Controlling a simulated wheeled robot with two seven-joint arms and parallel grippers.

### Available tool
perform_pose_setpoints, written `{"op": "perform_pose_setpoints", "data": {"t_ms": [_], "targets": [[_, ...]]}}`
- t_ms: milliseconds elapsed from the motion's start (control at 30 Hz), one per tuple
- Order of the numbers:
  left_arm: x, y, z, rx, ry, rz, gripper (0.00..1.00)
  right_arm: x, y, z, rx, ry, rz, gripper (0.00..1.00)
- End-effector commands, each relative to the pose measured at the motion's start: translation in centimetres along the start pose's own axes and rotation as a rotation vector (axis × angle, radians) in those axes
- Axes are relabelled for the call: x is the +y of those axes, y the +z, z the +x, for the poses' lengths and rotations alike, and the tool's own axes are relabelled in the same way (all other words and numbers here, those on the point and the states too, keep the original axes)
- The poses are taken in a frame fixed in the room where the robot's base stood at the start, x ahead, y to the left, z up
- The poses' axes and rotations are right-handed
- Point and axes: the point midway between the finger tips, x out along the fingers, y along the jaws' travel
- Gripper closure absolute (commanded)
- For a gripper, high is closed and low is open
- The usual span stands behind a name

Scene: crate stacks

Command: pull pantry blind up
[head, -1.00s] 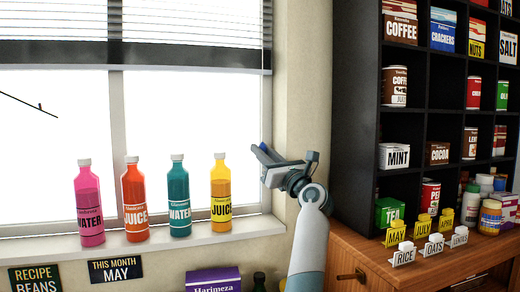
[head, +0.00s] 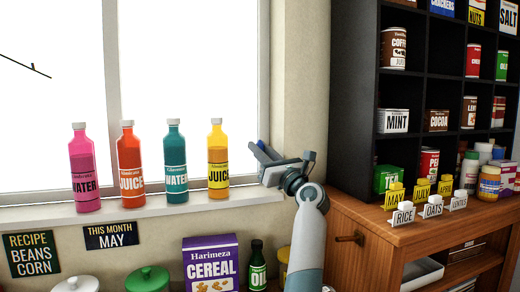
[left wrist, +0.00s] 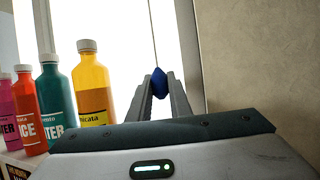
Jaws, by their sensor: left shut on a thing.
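The window (head: 60,90) behind the bottles shows bare glass in the head view; no part of the blind is in view. My left gripper (head: 262,152) is at the window's right edge, just above sill height and right of the yellow juice bottle. In the left wrist view its fingers (left wrist: 158,90) are shut on a blue cord knob (left wrist: 158,82). A thin cord (left wrist: 153,40) runs straight up from the knob. My right gripper is not in view.
Pink (head: 84,170), orange (head: 130,165), teal (head: 176,165) and yellow (head: 217,162) bottles stand on the sill (head: 130,211), the yellow one nearest my gripper. A dark shelf (head: 350,100) and wooden cabinet (head: 375,235) stand at right. A cereal box (head: 210,265) is below.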

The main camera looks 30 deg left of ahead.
Motion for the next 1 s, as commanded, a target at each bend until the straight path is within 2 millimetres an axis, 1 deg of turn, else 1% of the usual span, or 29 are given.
{"op": "perform_pose_setpoints", "data": {"t_ms": [233,267,300,333,633,767,867,1000], "targets": [[0.0,0.0,0.0,0.000,-0.001,0.000,1.00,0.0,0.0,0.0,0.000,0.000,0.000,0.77],[0.0,0.0,0.0,0.000,-0.001,0.000,0.80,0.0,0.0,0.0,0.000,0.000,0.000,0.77],[0.0,0.0,0.0,0.000,-0.001,0.000,0.70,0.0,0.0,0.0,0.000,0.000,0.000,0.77],[0.0,0.0,0.0,0.000,-0.001,0.000,0.63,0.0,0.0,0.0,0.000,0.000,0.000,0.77],[0.0,0.1,0.0,0.000,0.000,0.000,0.63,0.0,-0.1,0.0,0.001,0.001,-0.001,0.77],[0.0,0.4,0.1,0.000,0.000,0.000,0.63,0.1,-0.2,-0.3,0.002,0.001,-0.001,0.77],[0.0,1.0,0.4,0.000,0.000,0.000,0.63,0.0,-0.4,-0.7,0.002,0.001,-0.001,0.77],[0.0,2.3,1.0,0.000,0.001,-0.001,0.63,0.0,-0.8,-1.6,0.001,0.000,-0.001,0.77]]}}
